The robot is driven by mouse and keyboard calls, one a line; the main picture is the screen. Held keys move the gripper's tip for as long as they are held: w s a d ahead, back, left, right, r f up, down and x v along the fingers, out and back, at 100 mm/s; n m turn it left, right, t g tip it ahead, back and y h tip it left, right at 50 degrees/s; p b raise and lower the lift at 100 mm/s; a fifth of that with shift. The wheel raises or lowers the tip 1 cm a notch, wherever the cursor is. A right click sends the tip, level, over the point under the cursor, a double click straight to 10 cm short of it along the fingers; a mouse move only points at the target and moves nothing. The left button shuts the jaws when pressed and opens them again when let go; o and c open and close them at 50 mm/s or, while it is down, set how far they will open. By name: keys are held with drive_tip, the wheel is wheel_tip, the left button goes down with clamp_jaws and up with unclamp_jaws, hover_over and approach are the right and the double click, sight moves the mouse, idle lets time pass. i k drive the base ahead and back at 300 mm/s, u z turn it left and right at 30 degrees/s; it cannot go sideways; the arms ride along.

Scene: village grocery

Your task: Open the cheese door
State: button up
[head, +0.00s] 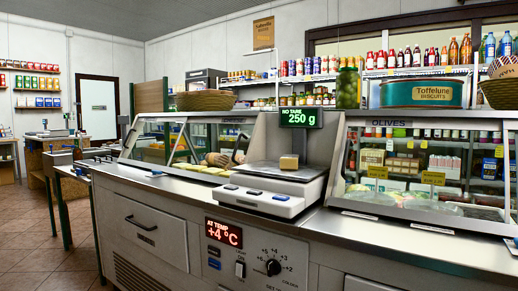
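A glass-fronted counter case (150,142) stands left of centre with a sloping metal frame. Pale yellow blocks that look like cheese (212,170) lie inside it, with rounder pale items behind them. The small label on its top rail is too small to read. I cannot tell which pane is the cheese door or whether any pane stands open. A second glass case (430,170) at the right carries the sign OLIVES. My gripper is not in view.
Below are a +4 °C display (223,232), a knob (273,267) and a drawer (142,223). Tiled floor (45,250) is free at left.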

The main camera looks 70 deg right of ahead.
sight(246, 120)
drive_tip(key=z, duration=1.3)
